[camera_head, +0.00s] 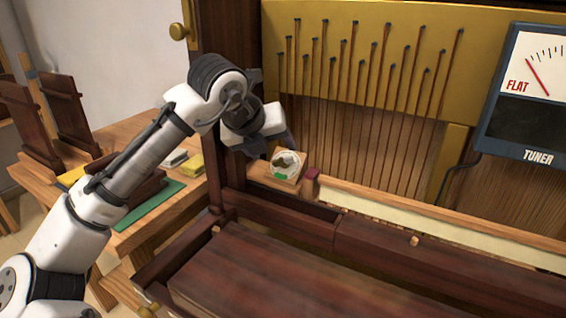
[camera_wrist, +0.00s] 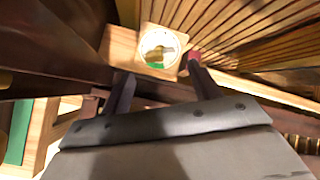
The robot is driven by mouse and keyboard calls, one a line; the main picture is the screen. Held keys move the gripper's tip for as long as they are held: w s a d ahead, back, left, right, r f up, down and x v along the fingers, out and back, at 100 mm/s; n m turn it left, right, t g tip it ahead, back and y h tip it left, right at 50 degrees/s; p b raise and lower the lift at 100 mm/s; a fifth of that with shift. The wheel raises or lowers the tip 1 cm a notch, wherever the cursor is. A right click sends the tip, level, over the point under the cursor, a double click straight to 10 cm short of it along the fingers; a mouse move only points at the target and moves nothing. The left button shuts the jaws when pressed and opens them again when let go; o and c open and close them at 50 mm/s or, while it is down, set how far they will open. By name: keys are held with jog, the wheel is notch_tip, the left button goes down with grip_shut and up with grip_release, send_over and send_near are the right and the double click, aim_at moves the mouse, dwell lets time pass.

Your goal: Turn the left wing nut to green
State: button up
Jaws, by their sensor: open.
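The left wing nut (camera_head: 284,161) is a brass piece on a round white dial (camera_head: 294,157) with a green mark at its lower edge, set on a wooden block inside the piano. In the wrist view the wing nut (camera_wrist: 160,52) lies just beyond my fingertips, with the green mark below it. My gripper (camera_wrist: 160,82) is open and empty, its two dark fingers spread on either side below the dial. In the head view my gripper (camera_head: 268,145) hangs just left of and above the dial, its fingers partly hidden by the wrist.
A red felt piece (camera_head: 310,184) stands right beside the dial. Strings and tuning pins fill the gold plate (camera_head: 375,100) behind. A tuner (camera_head: 528,92) at right has its needle toward FLAT. A dark wooden post (camera_head: 228,90) stands close to my arm. A wooden table (camera_head: 140,130) is at left.

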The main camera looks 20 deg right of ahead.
aim_at(280, 159)
jog(key=shift+d+f, duration=0.1)
jog(key=shift+f, duration=0.05)
jog(key=shift+b+x, duration=0.3)
jog(key=shift+x, duration=3.1)
jog(key=shift+s+a+r+p, duration=0.2)
jog(key=shift+a+r+p, duration=0.2)
jog(key=shift+r+p, duration=0.15)
jog(key=c, duration=0.8)
jog(key=shift+o, duration=0.2)
jog(key=shift+r+m+p, duration=0.1)
jog(key=shift+m+p, duration=0.7)
jog(key=shift+m, duration=1.1)
